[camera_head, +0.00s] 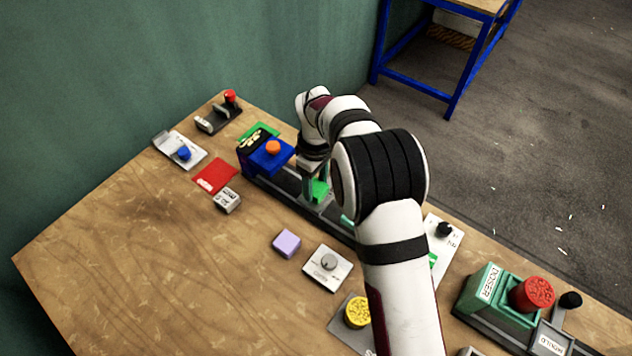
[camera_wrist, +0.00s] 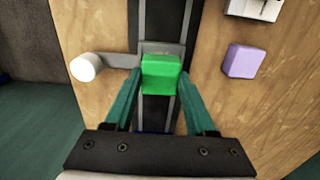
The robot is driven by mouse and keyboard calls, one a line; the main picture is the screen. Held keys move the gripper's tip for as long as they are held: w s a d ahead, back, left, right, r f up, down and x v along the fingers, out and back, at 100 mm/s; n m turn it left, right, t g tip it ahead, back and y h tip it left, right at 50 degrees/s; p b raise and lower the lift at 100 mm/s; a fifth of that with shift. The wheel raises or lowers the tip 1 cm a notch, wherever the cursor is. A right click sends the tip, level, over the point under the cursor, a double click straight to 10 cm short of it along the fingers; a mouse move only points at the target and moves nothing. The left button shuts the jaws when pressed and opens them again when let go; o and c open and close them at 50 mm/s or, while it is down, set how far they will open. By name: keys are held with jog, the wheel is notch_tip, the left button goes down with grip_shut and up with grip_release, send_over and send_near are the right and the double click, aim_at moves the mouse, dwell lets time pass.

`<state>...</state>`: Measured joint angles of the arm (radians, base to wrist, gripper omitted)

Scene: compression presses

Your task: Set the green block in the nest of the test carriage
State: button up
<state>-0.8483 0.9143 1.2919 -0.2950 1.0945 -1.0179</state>
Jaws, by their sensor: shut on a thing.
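The green block (camera_head: 319,191) is between the teal fingers of my gripper (camera_head: 317,187), over the dark rail beside the blue press. In the wrist view the green block (camera_wrist: 160,74) is held between the two fingertips of my gripper (camera_wrist: 158,84). The grey test carriage (camera_wrist: 162,47) shows just beyond the block on the rail, with an arm and white knob (camera_wrist: 85,67) to the left. The block overlaps the carriage in this view and hides its nest. I cannot tell whether the block touches the carriage.
A blue press (camera_head: 265,158) with an orange button stands at the rail's left end. A lilac block (camera_head: 287,243) and a dial plate (camera_head: 327,268) lie in front of the rail. A red mat (camera_head: 215,176) lies left. The table's front left is clear.

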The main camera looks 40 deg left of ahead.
jog(key=shift+f, duration=0.7)
dwell(0.5)
jog(key=o, duration=1.4)
notch_tip(320, 180, up, 16)
jog(key=d+r+m, duration=0.4)
jog(key=d, duration=0.5)
jog(key=s+d+r+m, duration=0.2)
jog(key=d+m, duration=0.2)
jog(key=d, duration=0.4)
jog(key=s+d+r+m, duration=0.1)
jog(key=s+d+m, duration=0.25)
jog(key=d, duration=0.35)
jog(key=s+d+f+m, duration=0.1)
jog(key=s+d+m, duration=0.2)
jog(key=s+m, duration=0.1)
jog(key=s+d+f+m+y, duration=0.1)
jog(key=s+d+f+m, duration=0.1)
jog(key=s+d+m, duration=0.1)
jog(key=s+d+f+m, duration=0.2)
jog(key=s+d+m, duration=0.2)
jog(key=s, duration=0.3)
jog(key=shift+s+m+y, duration=0.35)
jog(key=shift+m+y, duration=0.05)
jog(key=shift+m, duration=0.15)
